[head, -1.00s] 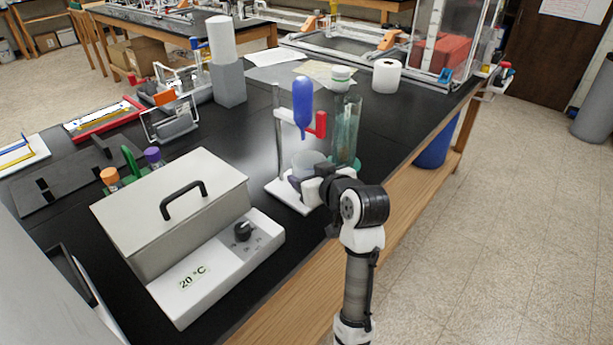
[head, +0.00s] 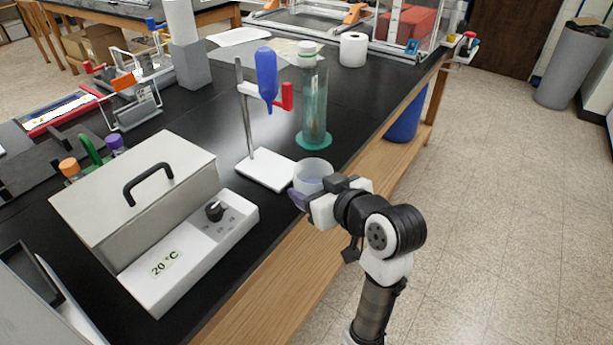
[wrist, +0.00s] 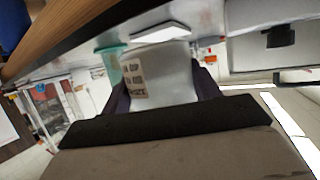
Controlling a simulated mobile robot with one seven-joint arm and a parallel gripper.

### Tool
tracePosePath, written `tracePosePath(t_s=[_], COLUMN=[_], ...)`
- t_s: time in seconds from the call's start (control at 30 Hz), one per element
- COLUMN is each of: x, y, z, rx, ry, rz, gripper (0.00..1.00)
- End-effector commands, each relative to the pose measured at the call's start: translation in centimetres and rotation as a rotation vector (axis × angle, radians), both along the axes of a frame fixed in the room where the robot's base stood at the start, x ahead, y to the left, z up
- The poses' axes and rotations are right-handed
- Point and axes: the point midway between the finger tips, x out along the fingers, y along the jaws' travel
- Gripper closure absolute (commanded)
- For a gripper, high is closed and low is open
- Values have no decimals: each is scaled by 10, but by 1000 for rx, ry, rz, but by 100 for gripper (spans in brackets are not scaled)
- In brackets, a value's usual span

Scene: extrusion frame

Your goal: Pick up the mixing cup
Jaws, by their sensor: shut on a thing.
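The mixing cup (head: 314,172) is a pale, translucent cup near the front edge of the bench. In the wrist view the cup (wrist: 160,75) shows a printed label and sits between the two dark fingers. My gripper (head: 299,196) is shut on the cup. The cup is beside the stand's white base plate (head: 264,168), clear of it in the head view. Part of the cup's lower side is hidden by my gripper.
A stand with a blue bulb (head: 266,75) and red clamp (head: 287,96) rises behind the cup. A tall green glass cylinder (head: 314,105) is just beyond. A water bath (head: 140,195) reading 20 °C stands at left. Open floor (head: 510,200) lies to the right.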

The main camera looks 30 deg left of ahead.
Motion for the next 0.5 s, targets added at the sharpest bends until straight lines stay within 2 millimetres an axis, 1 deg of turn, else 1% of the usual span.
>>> tracePosePath(t_s=[0.03, 0.5], x=[-1, -7], y=[-2, -14], z=[7, 5], rx=[0, 1], ry=[5, 4], rz=[0, 4], gripper=[64, 64])
